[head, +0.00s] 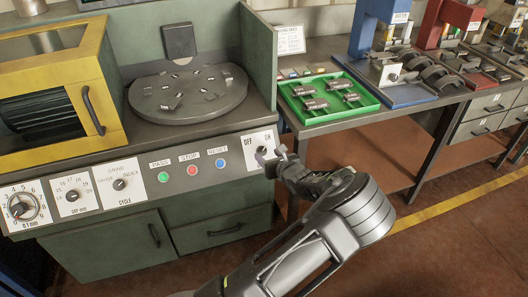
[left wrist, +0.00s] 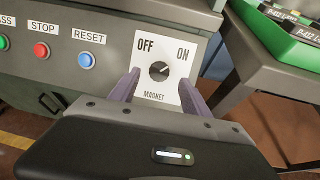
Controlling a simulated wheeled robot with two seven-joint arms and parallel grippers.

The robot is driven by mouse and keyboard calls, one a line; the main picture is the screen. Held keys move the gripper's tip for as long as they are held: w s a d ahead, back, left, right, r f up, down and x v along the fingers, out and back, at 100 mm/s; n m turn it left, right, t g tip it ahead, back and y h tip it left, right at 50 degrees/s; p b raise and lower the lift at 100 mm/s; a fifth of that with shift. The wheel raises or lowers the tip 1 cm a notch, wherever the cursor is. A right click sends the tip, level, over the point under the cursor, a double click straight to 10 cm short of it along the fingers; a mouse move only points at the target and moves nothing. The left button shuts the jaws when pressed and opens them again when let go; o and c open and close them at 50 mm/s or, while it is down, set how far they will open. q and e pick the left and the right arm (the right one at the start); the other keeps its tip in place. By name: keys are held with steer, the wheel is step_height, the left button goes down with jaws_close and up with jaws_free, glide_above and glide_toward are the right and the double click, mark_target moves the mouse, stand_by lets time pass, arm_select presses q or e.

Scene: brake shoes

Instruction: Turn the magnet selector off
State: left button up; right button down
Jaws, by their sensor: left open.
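The magnet selector is a small dark round knob (left wrist: 159,70) on a white plate marked OFF at upper left, ON at upper right and MAGNET below. Its pointer seems to lean to the upper right, toward ON, though it is small. In the head view the plate (head: 258,139) is at the right end of the machine's front panel, and my gripper partly covers the knob there. My left gripper (head: 270,155) is open in front of the plate. In the left wrist view its two purple-grey fingers (left wrist: 160,80) stand on either side of the knob, apart from it. My right gripper is not in view.
Green (head: 163,178), red (head: 192,170) and blue (head: 220,163) buttons sit left of the selector. A round table (head: 188,90) is on the machine top. A bench with a green tray (head: 365,101) of dark parts stands close to the right.

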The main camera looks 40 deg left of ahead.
mark_target(263, 151)
arm_select(q)
steer(key=x, duration=0.5)
jaws_close()
stand_by(0.6)
